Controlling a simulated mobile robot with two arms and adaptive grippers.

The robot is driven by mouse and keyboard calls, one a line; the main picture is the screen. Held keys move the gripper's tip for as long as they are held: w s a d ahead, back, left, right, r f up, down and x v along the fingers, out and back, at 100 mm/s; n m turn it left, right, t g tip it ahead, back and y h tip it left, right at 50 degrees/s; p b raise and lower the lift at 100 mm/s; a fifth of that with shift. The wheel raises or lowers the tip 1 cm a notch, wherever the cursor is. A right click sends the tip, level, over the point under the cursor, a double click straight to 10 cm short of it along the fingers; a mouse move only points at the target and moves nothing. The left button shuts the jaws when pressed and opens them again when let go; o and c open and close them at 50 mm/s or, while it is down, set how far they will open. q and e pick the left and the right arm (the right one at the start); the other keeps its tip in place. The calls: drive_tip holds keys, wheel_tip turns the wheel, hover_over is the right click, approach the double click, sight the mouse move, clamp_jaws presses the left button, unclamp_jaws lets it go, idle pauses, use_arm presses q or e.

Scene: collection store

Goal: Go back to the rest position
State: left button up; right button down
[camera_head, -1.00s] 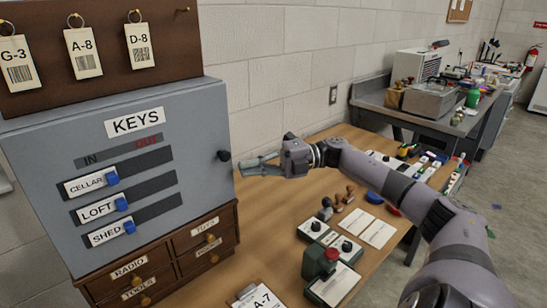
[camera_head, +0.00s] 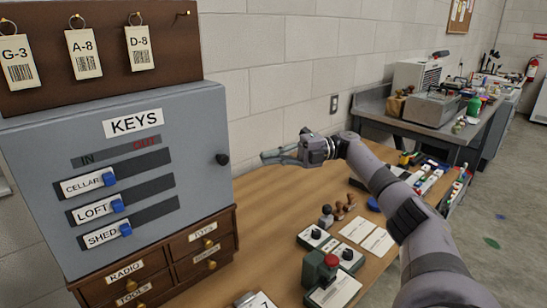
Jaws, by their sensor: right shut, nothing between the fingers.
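My right gripper (camera_head: 268,156) is shut and empty. It hangs in the air above the wooden table (camera_head: 270,215), to the right of the grey key cabinet (camera_head: 130,180) and apart from its black knob (camera_head: 222,159). My right arm reaches in from the lower right. My left gripper is not in view. The cabinet's door is closed. Its blue sliders marked CELLAR (camera_head: 109,180), LOFT (camera_head: 117,206) and SHED (camera_head: 125,230) all sit toward the left part of their slots.
Wooden drawers (camera_head: 205,245) stand under the cabinet. A green device with a red knob (camera_head: 329,263), stamps (camera_head: 345,204) and white cards (camera_head: 377,242) lie on the table below my arm. A brown board with key tags (camera_head: 100,65) tops the cabinet. A metal bench (camera_head: 370,112) stands behind.

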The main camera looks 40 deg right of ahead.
drive_tip(key=shift+w+d, duration=0.1)
drive_tip(key=shift+d, duration=0.4)
